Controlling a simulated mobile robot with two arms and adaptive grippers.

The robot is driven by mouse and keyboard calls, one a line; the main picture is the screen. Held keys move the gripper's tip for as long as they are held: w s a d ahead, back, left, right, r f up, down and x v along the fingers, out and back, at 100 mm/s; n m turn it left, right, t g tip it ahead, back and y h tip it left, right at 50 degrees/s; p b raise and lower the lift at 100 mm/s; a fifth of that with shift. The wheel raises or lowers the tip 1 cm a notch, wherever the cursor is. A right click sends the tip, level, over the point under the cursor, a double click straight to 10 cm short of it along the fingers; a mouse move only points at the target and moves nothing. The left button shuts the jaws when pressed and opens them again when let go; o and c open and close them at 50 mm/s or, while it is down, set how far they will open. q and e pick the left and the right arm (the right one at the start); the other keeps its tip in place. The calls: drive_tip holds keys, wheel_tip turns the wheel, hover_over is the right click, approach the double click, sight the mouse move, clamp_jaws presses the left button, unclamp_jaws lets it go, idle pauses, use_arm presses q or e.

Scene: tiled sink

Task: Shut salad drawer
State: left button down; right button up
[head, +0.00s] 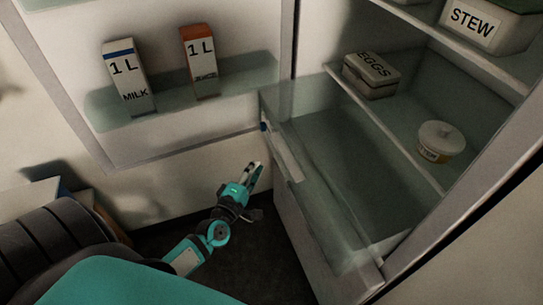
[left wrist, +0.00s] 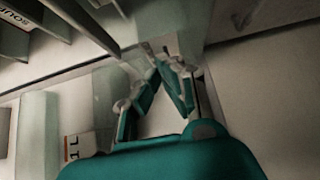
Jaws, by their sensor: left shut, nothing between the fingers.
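The salad drawer is a clear, greenish see-through box low in the fridge. In the head view it stands pulled out, with its near edge (head: 320,212) and pale front strip (head: 283,152) facing the open door. It looks empty inside. My left gripper (head: 254,175) is just left of the drawer front, fingers pointing up, shut and empty. A small gap seems to lie between the fingertips and the drawer front; contact cannot be told. In the left wrist view the shut fingers (left wrist: 164,58) show close up. My right gripper is not in view.
The open fridge door at left carries a shelf (head: 95,103) with a milk carton (head: 128,80) and a juice carton (head: 199,62). An egg box (head: 371,75) and a round tub (head: 441,142) stand on a shelf above the drawer. The dark floor (head: 235,262) is clear.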

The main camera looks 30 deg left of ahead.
use_arm(q)
drive_tip(key=w+d+p, duration=0.1)
drive_tip(key=w+d, duration=0.1)
drive_tip(key=w, duration=0.4)
drive_tip(key=shift+w, duration=0.15)
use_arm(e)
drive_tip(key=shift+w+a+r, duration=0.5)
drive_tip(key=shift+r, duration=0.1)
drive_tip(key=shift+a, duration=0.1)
use_arm(q)
drive_tip(key=shift+d, duration=0.1)
